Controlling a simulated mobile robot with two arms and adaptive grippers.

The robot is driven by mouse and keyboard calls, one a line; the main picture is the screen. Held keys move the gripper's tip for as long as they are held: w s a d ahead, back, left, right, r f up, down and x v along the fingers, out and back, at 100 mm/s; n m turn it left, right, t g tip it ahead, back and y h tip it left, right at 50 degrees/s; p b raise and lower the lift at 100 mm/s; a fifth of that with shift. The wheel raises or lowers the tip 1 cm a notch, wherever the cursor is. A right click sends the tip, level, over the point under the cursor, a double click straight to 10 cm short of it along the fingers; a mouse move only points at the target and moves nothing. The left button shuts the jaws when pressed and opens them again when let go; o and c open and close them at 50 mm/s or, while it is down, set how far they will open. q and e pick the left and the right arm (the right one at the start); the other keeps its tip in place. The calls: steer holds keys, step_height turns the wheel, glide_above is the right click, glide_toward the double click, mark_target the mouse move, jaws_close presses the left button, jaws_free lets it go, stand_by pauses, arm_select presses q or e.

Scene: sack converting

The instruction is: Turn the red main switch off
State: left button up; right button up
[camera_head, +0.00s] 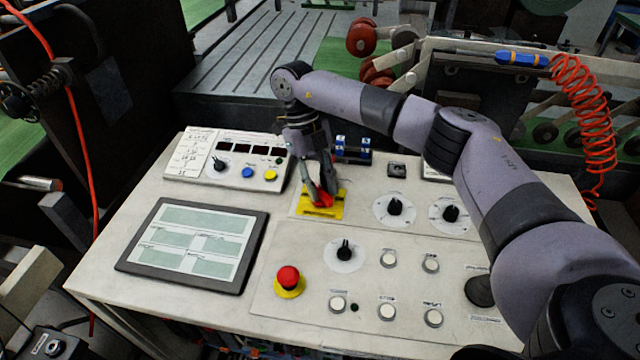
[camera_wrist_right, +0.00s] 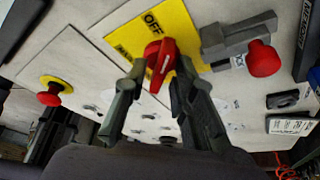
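The red main switch (camera_head: 324,199) sits on a yellow plate (camera_head: 318,212) on the sloping console, partly hidden by my right gripper (camera_head: 318,190). In the right wrist view the red handle (camera_wrist_right: 161,66) lies between the fingertips of the right gripper (camera_wrist_right: 162,78). The fingers stand apart on either side of the handle, with no clear grip on it. The word OFF shows on the yellow plate (camera_wrist_right: 180,27) beyond the handle. My left gripper is out of view.
A red emergency button (camera_head: 288,278), a screen (camera_head: 194,243) and black knobs (camera_head: 394,207) surround the switch. In the right wrist view, a grey block with a red knob (camera_wrist_right: 264,58) stands close beside the yellow plate. White buttons (camera_head: 388,259) lie nearer the front.

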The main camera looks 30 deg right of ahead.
steer(key=shift+o, duration=0.2)
steer(key=v, duration=1.2)
steer(key=shift+f, duration=0.1)
